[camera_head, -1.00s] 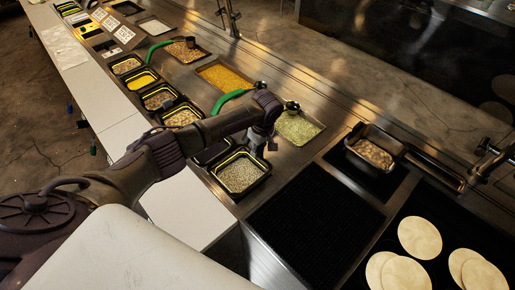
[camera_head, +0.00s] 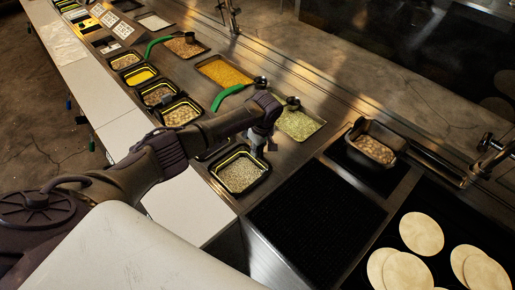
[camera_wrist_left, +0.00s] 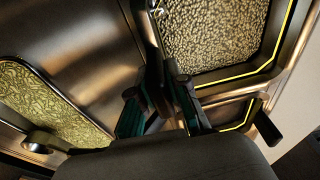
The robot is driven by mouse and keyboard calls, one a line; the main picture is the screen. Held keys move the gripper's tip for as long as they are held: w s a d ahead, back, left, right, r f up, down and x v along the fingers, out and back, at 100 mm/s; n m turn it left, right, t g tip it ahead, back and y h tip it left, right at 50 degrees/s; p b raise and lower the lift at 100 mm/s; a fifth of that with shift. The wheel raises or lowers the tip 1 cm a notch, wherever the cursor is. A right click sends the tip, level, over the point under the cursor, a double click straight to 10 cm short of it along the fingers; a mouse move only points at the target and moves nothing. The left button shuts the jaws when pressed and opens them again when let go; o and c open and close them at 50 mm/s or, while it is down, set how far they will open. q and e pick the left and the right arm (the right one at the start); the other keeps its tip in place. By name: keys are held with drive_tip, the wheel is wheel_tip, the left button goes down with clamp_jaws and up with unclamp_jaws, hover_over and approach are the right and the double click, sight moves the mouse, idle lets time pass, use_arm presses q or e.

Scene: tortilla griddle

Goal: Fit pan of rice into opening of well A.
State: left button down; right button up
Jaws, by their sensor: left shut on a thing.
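The pan of rice (camera_head: 238,176) is a black pan with a yellow line inside its rim and pale grains in it. It sits at the near edge of the steel counter, roughly level. It also shows at the top of the left wrist view (camera_wrist_left: 213,38). My left gripper (camera_head: 262,143) is shut on the pan's far rim; the fingers (camera_wrist_left: 160,98) show at the pan's edge in the wrist view. A dark, yellow-edged opening (camera_wrist_left: 222,116) lies beside the pan, partly hidden by my arm. I cannot tell which opening is well A, or whether the pan is fully seated. My right gripper is not in view.
Several filled pans, such as the yellow one (camera_head: 138,75), line the counter's near side. A tray of green filling (camera_head: 298,124) lies just beyond my gripper. A black grate (camera_head: 315,215) lies right of the pan, with tortillas (camera_head: 421,233) and a bean pan (camera_head: 373,149) farther right.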

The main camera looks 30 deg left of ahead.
use_arm(q)
drive_tip(key=shift+f, duration=0.55)
drive_tip(key=c, duration=1.1)
unclamp_jaws()
drive_tip(key=r, duration=0.4)
drive_tip(key=d+r, duration=0.1)
drive_tip(key=r, duration=0.7)
drive_tip(key=shift+s+d, duration=0.2)
drive_tip(key=shift+d, duration=0.2)
